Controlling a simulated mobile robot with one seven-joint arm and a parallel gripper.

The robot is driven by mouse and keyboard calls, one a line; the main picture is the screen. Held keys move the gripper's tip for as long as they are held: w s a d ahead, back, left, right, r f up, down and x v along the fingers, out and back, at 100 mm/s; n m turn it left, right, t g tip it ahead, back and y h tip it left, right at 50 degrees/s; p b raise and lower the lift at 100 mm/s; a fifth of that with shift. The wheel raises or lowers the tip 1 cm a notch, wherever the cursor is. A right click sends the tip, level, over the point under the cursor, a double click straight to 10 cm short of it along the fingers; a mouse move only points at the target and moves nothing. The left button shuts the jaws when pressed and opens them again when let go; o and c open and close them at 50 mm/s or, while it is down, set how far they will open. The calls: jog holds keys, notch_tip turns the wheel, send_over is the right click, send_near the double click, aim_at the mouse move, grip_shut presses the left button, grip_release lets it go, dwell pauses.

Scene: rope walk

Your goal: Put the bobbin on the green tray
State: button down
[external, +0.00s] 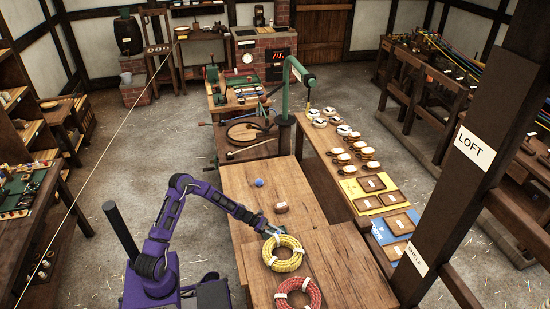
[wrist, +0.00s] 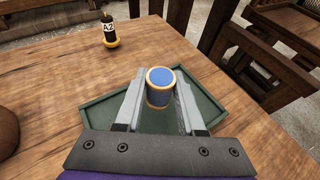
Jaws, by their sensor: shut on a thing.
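The bobbin (wrist: 160,78) is a small blue cylinder with tan rims, upright between the fingers of my gripper (wrist: 160,90). My gripper is shut on it. The green tray (wrist: 210,100) is shallow with a raised rim and lies below the bobbin and fingers in the wrist view. I cannot tell whether the bobbin's lower end touches the tray floor. In the external view my gripper (external: 271,231) is low over the wooden table beside the yellow rope coil; the bobbin is too small to make out there and the tray is mostly hidden.
A brown rounded thing (wrist: 5,130) is at the left edge. The yellow coil (external: 284,253) and red coil (external: 298,294) lie near my gripper.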

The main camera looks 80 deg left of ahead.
jog(key=shift+f+b, duration=0.3)
jog(key=shift+f, duration=1.45)
jog(key=shift+f, duration=0.15)
jog(key=c, duration=0.5)
grip_release()
jog(key=shift+s+r, duration=0.1)
jog(key=shift+r, duration=0.2)
jog(key=p+v, duration=0.2)
jog(key=v, duration=1)
jog(key=shift+f, duration=0.1)
